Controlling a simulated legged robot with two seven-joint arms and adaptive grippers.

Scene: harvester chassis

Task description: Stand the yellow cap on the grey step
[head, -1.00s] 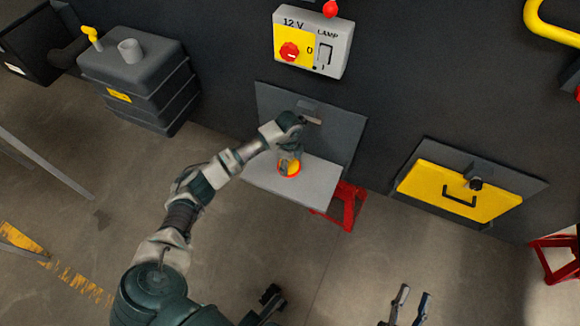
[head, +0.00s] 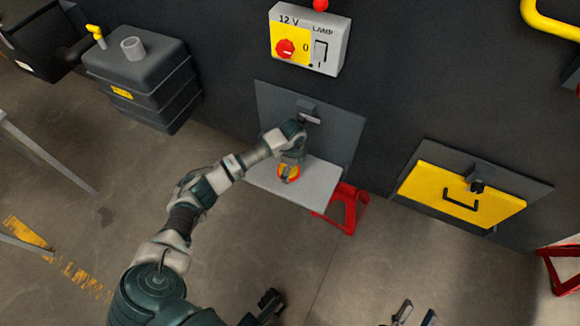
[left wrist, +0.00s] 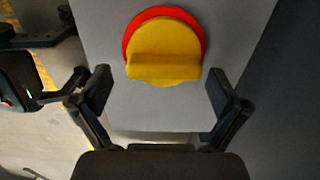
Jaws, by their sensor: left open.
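The yellow cap (head: 288,174), with a raised bar across its top and a red rim, rests on the grey step (head: 318,186) below the wall plate. The left wrist view shows the cap (left wrist: 165,50) bar side toward the camera, on the bare grey step surface (left wrist: 150,115). My left gripper (head: 291,158) is just above the cap. Its fingertips (left wrist: 162,82) are spread wide and empty, with the cap between and beyond them, apart from both.
A dark ribbed tank (head: 145,75) with an open grey neck stands at the left. A 12 V switch box (head: 308,40) hangs above the step. A red stand (head: 344,208) is under the step. A yellow hatch (head: 458,192) is at the right.

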